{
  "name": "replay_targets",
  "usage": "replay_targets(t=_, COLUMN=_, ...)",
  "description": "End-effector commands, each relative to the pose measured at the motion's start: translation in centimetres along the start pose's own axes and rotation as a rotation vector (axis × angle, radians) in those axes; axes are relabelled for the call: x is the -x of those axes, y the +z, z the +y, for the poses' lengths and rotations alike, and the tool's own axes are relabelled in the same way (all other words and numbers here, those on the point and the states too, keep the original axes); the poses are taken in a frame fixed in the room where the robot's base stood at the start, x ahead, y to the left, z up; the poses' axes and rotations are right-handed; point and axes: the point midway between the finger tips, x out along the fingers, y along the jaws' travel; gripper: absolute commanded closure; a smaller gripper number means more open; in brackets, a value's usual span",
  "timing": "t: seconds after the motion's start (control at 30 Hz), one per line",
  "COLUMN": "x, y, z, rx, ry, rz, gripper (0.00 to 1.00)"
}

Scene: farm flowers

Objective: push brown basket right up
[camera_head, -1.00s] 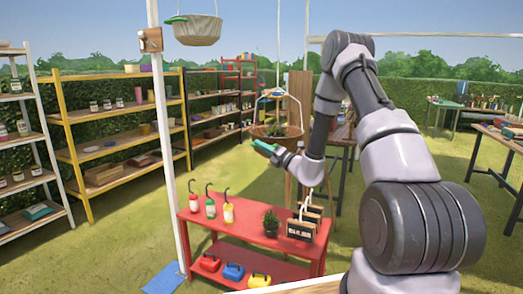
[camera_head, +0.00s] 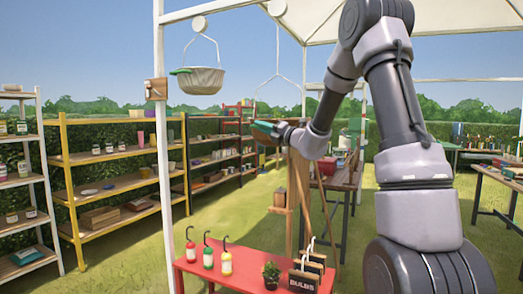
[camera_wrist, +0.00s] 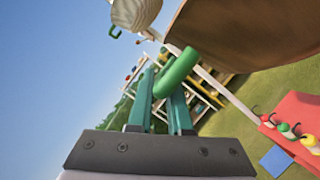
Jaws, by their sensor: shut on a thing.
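The brown basket fills the upper right of the wrist view (camera_wrist: 245,45), close to my gripper. In the head view its wire hanger (camera_head: 278,72) hangs down above my gripper, where the basket's body is hard to make out. A curved green handle (camera_wrist: 178,70) at the basket's side lies at my gripper's teal fingers (camera_wrist: 165,90). My gripper is shut on this handle. It also shows small in the head view (camera_head: 268,130), left of my forearm and above the red table.
A pale hanging basket (camera_head: 203,80) with a green handle hangs left, by a white post (camera_head: 162,200). A red table (camera_head: 228,272) below holds several bottles, a potted plant (camera_head: 271,274) and BULBS signs. Yellow shelves (camera_head: 110,157) stand left; a wooden stand (camera_head: 300,190) is behind.

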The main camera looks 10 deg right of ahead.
Motion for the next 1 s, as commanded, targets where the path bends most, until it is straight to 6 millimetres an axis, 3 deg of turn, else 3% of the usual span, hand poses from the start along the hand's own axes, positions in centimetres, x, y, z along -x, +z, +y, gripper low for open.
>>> replay_targets(t=0.1, x=-0.7, y=1.9, z=3.2, rx=0.007, ry=0.007, rz=-0.004, gripper=1.00)
replay_targets(t=0.6, x=-3.5, y=8.6, z=14.5, rx=0.006, ry=0.007, rz=-0.005, gripper=1.00)
replay_targets(t=0.8, x=-4.3, y=10.5, z=17.6, rx=0.005, ry=0.006, rz=-0.003, gripper=1.00)
replay_targets(t=1.0, x=-4.7, y=11.5, z=19.3, rx=0.002, ry=0.004, rz=-0.002, gripper=1.00)
